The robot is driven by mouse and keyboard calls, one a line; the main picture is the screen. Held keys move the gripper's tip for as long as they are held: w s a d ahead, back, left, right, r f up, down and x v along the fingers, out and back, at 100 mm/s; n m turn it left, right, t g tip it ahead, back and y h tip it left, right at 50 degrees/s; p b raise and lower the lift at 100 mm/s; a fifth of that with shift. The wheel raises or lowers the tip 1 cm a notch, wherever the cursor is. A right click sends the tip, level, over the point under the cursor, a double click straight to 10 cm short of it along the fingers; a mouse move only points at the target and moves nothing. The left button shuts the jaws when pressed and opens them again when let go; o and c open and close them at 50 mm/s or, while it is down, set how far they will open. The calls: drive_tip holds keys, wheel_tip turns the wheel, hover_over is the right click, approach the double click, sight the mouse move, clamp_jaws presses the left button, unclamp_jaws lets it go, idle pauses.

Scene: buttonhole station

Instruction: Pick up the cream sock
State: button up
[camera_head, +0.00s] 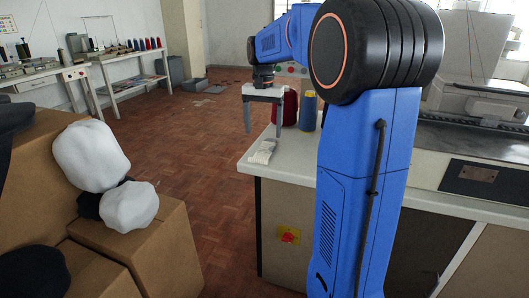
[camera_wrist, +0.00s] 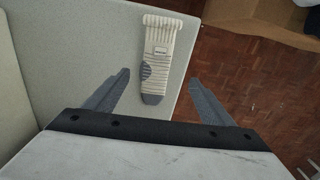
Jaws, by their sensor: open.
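The cream sock (camera_wrist: 158,50) lies flat on the light countertop (camera_wrist: 95,40), with a ribbed cuff at the far end and grey patches lower down. It also shows in the head view (camera_head: 262,152) near the counter's left corner. My gripper (camera_wrist: 160,78) is open and empty. In the wrist view its two fingers stand apart, one to each side of the sock's grey end. In the head view my gripper (camera_head: 265,134) hangs over the counter corner, above the sock. I cannot tell the exact height between them.
A dark red thread cone (camera_head: 290,108) and a blue thread cone (camera_head: 307,112) stand on the counter close behind my gripper. The counter edge drops to a wooden floor (camera_head: 215,150). Cardboard boxes (camera_head: 170,235) with white bundles (camera_head: 92,155) stand at left. A machine (camera_head: 470,80) stands at right.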

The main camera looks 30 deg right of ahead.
sight(265, 149)
drive_tip(key=shift+s+d+f, duration=0.15)
drive_tip(key=shift+f, duration=1.35)
drive_tip(key=shift+s+d+f, duration=0.1)
drive_tip(key=shift+d+f, duration=0.05)
drive_tip(key=shift+f, duration=1.35)
drive_tip(key=shift+c, duration=0.7)
drive_tip(key=c, duration=1)
